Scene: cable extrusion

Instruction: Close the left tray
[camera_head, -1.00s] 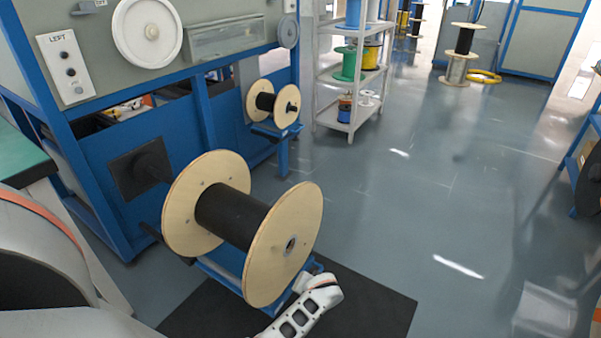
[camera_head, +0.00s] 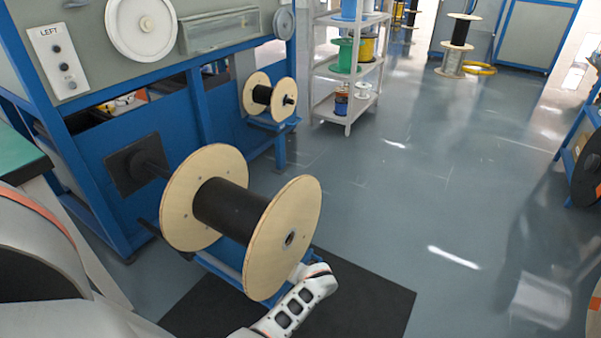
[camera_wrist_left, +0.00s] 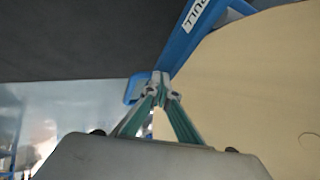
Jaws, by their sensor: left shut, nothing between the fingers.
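The left tray (camera_head: 215,268) is a blue frame standing out from the machine under a large spool. The spool has wooden flanges (camera_head: 285,238) and a black wound core (camera_head: 230,208). In the left wrist view a blue bar with a "PULL" label (camera_wrist_left: 195,15) ends in a blue loop handle (camera_wrist_left: 130,88). My left gripper (camera_wrist_left: 160,80) is shut, its fingertips at the handle beside the wooden flange (camera_wrist_left: 250,90); I cannot tell whether they touch. In the head view the gripper is hidden behind the near flange; my white arm shows below it. My right gripper is not in view.
The blue machine has a panel marked LEFT (camera_head: 58,62) and a black square plate (camera_head: 133,165). A smaller spool (camera_head: 268,98) sits on a stand further back. A grey shelf (camera_head: 347,70) holds coloured spools. A dark mat (camera_head: 365,300) lies below; the floor to the right is clear.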

